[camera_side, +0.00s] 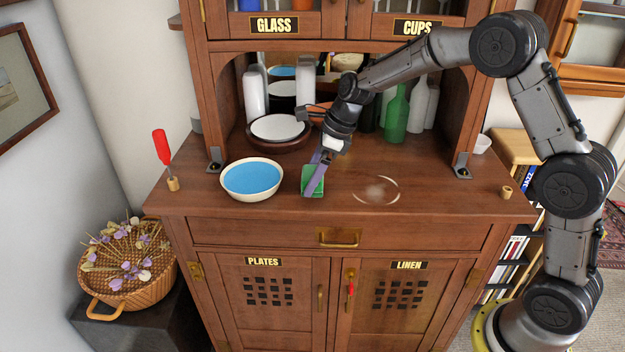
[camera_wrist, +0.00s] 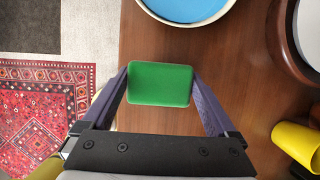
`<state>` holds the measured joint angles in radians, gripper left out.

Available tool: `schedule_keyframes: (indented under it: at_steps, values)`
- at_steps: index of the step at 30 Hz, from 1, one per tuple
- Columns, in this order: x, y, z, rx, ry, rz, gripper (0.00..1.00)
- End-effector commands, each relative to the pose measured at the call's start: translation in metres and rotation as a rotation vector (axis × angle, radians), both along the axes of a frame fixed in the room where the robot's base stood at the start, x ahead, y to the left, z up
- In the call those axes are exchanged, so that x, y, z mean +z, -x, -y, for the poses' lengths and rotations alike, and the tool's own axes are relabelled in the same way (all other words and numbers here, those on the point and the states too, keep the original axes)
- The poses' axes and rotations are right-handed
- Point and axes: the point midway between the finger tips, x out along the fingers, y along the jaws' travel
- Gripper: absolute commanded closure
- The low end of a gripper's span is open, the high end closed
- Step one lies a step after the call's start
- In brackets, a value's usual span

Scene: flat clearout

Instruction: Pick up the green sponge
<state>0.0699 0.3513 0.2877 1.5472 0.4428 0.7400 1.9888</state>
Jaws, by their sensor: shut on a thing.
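The green sponge (camera_side: 320,176) is at the front of the cabinet's wooden counter, just right of a bowl of blue liquid. My gripper (camera_side: 311,188) reaches down to it from above, with its purple fingers at the sponge. In the wrist view the sponge (camera_wrist: 160,84) lies between the two finger ends, and my gripper (camera_wrist: 160,88) is shut on it. I cannot tell whether the sponge touches the counter or is slightly above it.
The cream bowl with blue inside (camera_side: 252,180) stands close left of the sponge. A pale ring mark (camera_side: 376,191) is on the counter to the right. Plates (camera_side: 277,128) and green bottles (camera_side: 396,115) stand behind. A red-handled tool (camera_side: 161,147) stands at the left edge.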

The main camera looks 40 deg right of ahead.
Motion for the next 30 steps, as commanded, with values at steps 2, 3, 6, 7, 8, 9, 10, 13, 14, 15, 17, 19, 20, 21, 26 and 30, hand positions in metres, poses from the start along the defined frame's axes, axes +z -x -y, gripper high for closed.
schedule_keyframes:
  at_steps: [2, 3, 6, 7, 8, 9, 10, 13, 14, 15, 17, 19, 20, 21, 26, 30]
  values:
    - [0.014, -0.001, 0.0, 0.002, 0.001, 0.005, 0.62]
    - [0.021, 0.003, 0.0, -0.001, 0.0, 0.006, 0.62]
    - [0.04, 0.02, 0.001, 0.0, 0.001, 0.007, 0.62]
    - [0.047, 0.025, 0.002, 0.0, 0.001, 0.008, 0.62]
    - [0.054, 0.032, 0.002, 0.001, 0.001, 0.007, 0.62]
    - [0.064, 0.039, 0.002, 0.0, 0.001, 0.008, 0.62]
    - [0.07, 0.045, 0.003, 0.0, 0.0, 0.007, 0.62]
    - [0.084, 0.069, 0.004, -0.002, 0.0, 0.002, 0.62]
    - [0.086, 0.076, 0.004, -0.002, 0.0, 0.002, 0.62]
    - [0.09, 0.084, 0.005, -0.002, 0.0, 0.003, 0.62]
    - [0.095, 0.096, 0.006, -0.002, 0.0, 0.003, 0.62]
    - [0.101, 0.109, 0.006, -0.001, 0.001, 0.003, 0.62]
    - [0.103, 0.114, 0.006, -0.001, 0.0, 0.003, 0.62]
    - [0.105, 0.119, 0.007, -0.001, 0.001, 0.002, 0.62]
    - [0.111, 0.134, 0.008, -0.001, 0.001, 0.002, 0.62]
    - [0.113, 0.14, 0.008, 0.0, 0.001, 0.001, 0.62]
